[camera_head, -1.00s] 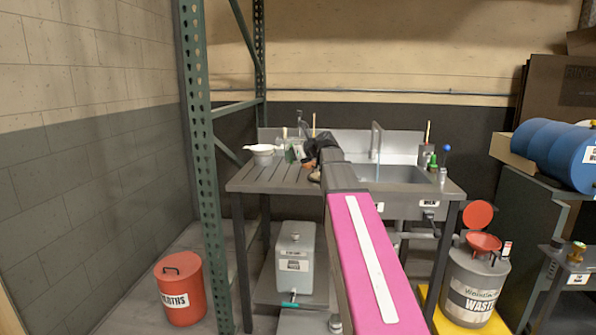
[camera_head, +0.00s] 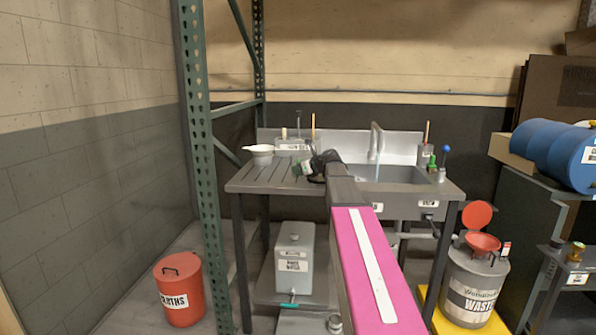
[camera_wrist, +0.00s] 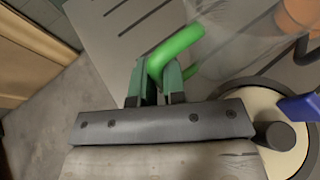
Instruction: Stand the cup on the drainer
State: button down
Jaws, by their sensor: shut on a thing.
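My gripper (camera_head: 318,168) is over the left part of the sink unit in the head view. In the wrist view its fingers (camera_wrist: 155,82) are shut on a green handle (camera_wrist: 177,48). The handle appears to belong to a clear cup (camera_wrist: 228,38), whose pale see-through body lies beyond it. In the head view only a small green patch (camera_head: 303,169) shows beside my gripper. The grooved drainer (camera_head: 255,178) is left of the basin; its dark slots (camera_wrist: 133,20) show in the wrist view. I cannot tell whether the cup touches it.
A white bowl-like vessel (camera_head: 260,152) stands at the drainer's back left. A labelled holder (camera_head: 293,147) is behind. The tap (camera_head: 376,140) and basin (camera_head: 395,174) are right. The wrist view shows a cream round thing (camera_wrist: 248,98) and an orange thing (camera_wrist: 302,14). The drainer's front left is clear.

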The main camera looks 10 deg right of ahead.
jog(key=shift+f, duration=0.1)
jog(key=c, duration=1.2)
grip_release()
jog(key=shift+s+r, duration=0.1)
jog(key=shift+r, duration=0.1)
jog(key=v, duration=1.1)
jog(key=shift+s+d+r, duration=0.15)
jog(key=shift+s+d, duration=0.1)
jog(key=shift+s, duration=0.05)
